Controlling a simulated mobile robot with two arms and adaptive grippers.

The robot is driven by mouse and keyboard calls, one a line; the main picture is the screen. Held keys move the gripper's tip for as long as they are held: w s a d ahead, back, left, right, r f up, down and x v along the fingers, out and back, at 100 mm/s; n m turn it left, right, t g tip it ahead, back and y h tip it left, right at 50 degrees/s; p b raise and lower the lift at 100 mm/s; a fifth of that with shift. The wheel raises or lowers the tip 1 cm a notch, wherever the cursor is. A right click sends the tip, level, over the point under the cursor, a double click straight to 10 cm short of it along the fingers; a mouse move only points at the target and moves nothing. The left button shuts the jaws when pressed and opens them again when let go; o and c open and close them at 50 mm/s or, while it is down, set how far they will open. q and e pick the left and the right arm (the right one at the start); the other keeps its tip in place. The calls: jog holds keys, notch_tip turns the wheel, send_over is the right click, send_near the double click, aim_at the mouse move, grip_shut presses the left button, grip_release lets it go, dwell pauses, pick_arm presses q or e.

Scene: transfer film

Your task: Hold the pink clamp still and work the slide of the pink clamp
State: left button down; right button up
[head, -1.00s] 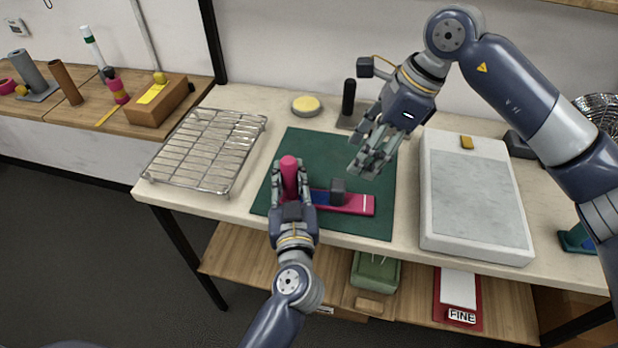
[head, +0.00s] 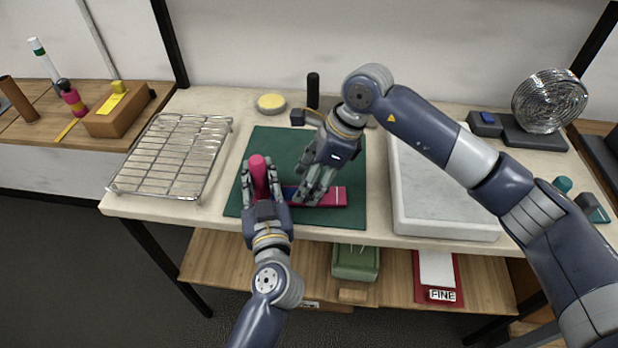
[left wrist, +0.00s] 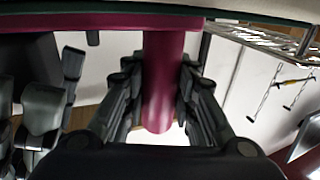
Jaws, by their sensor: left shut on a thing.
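The pink clamp lies on the green mat (head: 348,165), with its upright pink post (head: 259,176) at the left and its flat base (head: 333,197) running right. My left gripper (head: 260,185) is shut on the post, one finger on each side; the left wrist view also shows the post (left wrist: 163,85) between the fingers. My right gripper (head: 316,190) is down over the middle of the base, where the clamp's dark slide is hidden by the fingers. Whether its fingers grip the slide cannot be told. A bit of blue track shows between the grippers.
A wire rack (head: 172,158) stands left of the mat. A white slab with a grey top (head: 440,190) is close on the right. A yellow-topped round dish (head: 271,103) and a dark upright post (head: 313,90) stand behind. The mat's front is clear.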

jog(key=shift+c, duration=0.5)
grip_shut()
jog(key=shift+d, duration=2.7)
jog(key=shift+o, duration=0.5)
grip_release()
jog(key=v, duration=1.2)
